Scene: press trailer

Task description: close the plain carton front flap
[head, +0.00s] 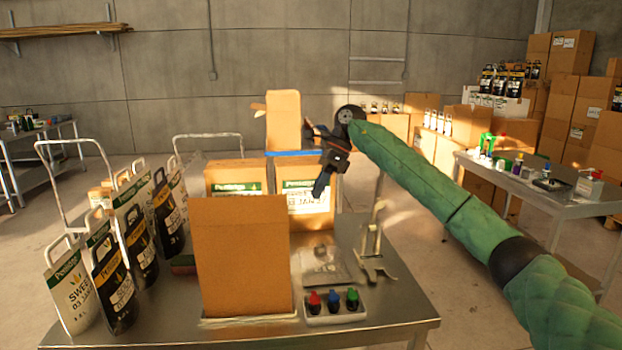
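A plain brown carton (242,258) without a label stands upright at the front of the metal table, with its broad face toward me. Its top edge is level in this view, and I cannot tell how its flaps lie. My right gripper (318,172) is black and hangs in the air beyond and to the right of this carton, apart from it, near the labelled cartons. Its fingers are small and dark, so I cannot tell whether they are open or shut. My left gripper is not in view.
Two labelled cartons (305,200) stand behind the plain one, with a brown upright panel (284,122) behind them. Several printed bags (115,285) stand at the left. A tray of red, blue and green bottles (335,312) sits right of the plain carton.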

